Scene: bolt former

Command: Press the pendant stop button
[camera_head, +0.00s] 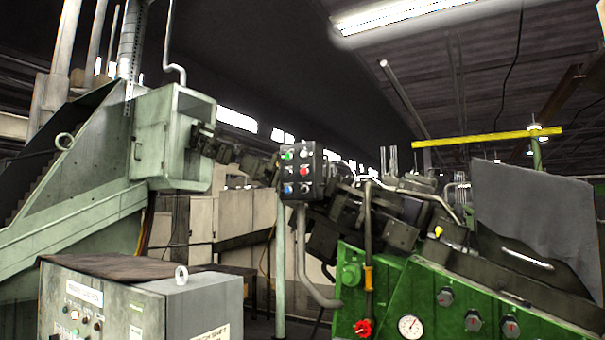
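The pendant (298,171) is a dark box with a column of buttons on a pale green post in the middle of the view. It carries a green button (288,155), a red button (304,171), a blue button (288,188) and a few pale ones. The labels are too small to read, so I cannot tell from text which is the stop button; the red one stands out. Neither of my grippers is in view.
The green bolt former (440,300) with dials and a red valve (363,327) fills the right. A pale green feeder (165,140) is at the left. A narrow gap lies between cabinet and machine.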

